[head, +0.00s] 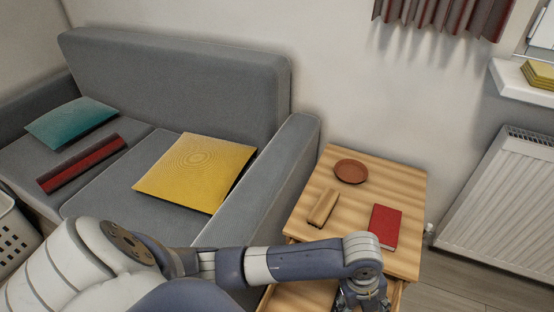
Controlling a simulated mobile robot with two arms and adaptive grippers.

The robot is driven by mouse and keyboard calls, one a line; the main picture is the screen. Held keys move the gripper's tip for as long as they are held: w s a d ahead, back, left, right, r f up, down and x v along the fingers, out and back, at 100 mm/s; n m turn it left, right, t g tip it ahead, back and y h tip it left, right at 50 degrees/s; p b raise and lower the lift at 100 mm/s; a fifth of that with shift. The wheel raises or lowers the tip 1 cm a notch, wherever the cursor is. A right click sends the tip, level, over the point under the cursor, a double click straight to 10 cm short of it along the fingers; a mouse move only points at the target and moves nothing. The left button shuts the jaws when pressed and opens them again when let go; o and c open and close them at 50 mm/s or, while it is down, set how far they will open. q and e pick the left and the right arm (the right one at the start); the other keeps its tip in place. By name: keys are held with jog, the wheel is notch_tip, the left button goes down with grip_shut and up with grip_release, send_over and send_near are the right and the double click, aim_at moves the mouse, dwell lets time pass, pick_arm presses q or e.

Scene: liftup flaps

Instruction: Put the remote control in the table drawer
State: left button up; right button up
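The wooden side table (300,215) stands right of the sofa. Below its top, at the front, a lower wooden surface (300,297) shows, which looks like the pulled-out drawer; my arm and the picture's edge hide much of it. My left gripper (362,302) points down over this part at the bottom edge. Its fingertips are cut off or dark, so I cannot tell whether it is open or holds anything. I cannot make out a remote control. My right gripper is not in view.
On the table top are a brown dish (350,171), a tan wooden block-like object (323,207) and a red book (384,227). The grey sofa (175,85) holds a teal cushion (71,121), a red roll (82,164) and a yellow cushion (195,171). A white radiator (505,205) stands right.

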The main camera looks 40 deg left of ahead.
pick_arm(q)
jog(key=s+a+r+n+t+y, duration=0.1)
jog(key=s+a+n, duration=0.5)
jog(key=n, duration=0.6)
jog(key=s+a+n+t+y, duration=0.1)
jog(key=s+a+n, duration=0.5)
jog(key=a+n, duration=0.4)
jog(key=shift+s+a+r+n+t, duration=0.2)
jog(key=shift+r+n+t, duration=0.2)
jog(key=shift+n, duration=0.6)
jog(key=shift+s+d, duration=0.1)
